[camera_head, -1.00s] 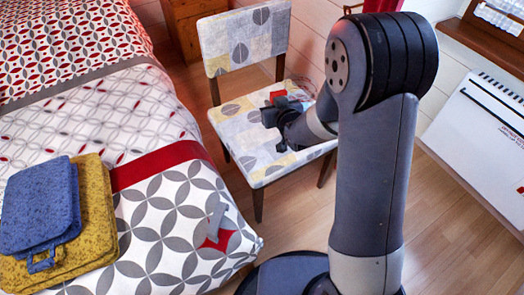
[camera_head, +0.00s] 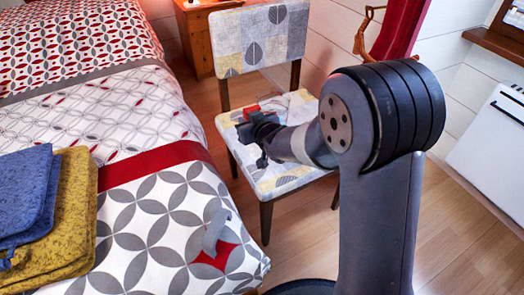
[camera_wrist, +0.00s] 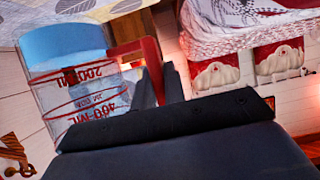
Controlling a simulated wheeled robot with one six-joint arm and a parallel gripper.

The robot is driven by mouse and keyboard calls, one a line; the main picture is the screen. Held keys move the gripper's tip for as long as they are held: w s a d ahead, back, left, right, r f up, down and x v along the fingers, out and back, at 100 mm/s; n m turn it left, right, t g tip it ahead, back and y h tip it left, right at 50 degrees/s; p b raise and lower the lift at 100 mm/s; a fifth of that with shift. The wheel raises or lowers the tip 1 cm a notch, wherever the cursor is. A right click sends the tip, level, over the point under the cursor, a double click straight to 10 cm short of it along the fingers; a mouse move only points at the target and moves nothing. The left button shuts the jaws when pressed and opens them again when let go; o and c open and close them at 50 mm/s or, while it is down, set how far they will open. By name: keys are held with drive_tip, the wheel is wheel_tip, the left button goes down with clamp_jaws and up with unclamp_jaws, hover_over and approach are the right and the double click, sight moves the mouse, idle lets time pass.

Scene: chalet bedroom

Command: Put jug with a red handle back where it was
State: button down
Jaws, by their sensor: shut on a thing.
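The jug is clear with red markings and a red handle. In the wrist view, which is upside down, the jug (camera_wrist: 75,95) shows at the left with a blue part at its base end, towards patterned fabric. My gripper (camera_wrist: 165,85) is shut on the red handle (camera_wrist: 150,55). In the head view, my gripper (camera_head: 260,128) is over the chair seat (camera_head: 285,178), and the red handle (camera_head: 251,111) shows just behind it. The clear body is hard to make out there. I cannot tell whether the jug touches the seat.
The chair's backrest (camera_head: 262,40) stands behind the seat. A bed (camera_head: 130,205) fills the left, with folded blue (camera_head: 25,190) and yellow (camera_head: 75,200) cloth items and a grey object (camera_head: 215,230) on it. A white heater (camera_head: 495,150) stands at the right. Wooden floor is clear between.

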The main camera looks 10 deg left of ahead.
wheel_tip(320, 180, down, 9)
drive_tip(key=b, duration=0.3)
drive_tip(key=shift+f+b, duration=0.1)
drive_tip(key=shift+b, duration=0.3)
drive_tip(key=c, duration=1.5)
unclamp_jaws()
drive_tip(key=shift+s+d+r+p, duration=0.2)
drive_tip(key=shift+s+r+p, duration=0.05)
drive_tip(key=shift+r+p, duration=0.1)
drive_tip(key=p+v, duration=0.2)
drive_tip(key=v, duration=0.9)
drive_tip(key=shift+s+d+p, duration=0.15)
drive_tip(key=shift+p, duration=0.15)
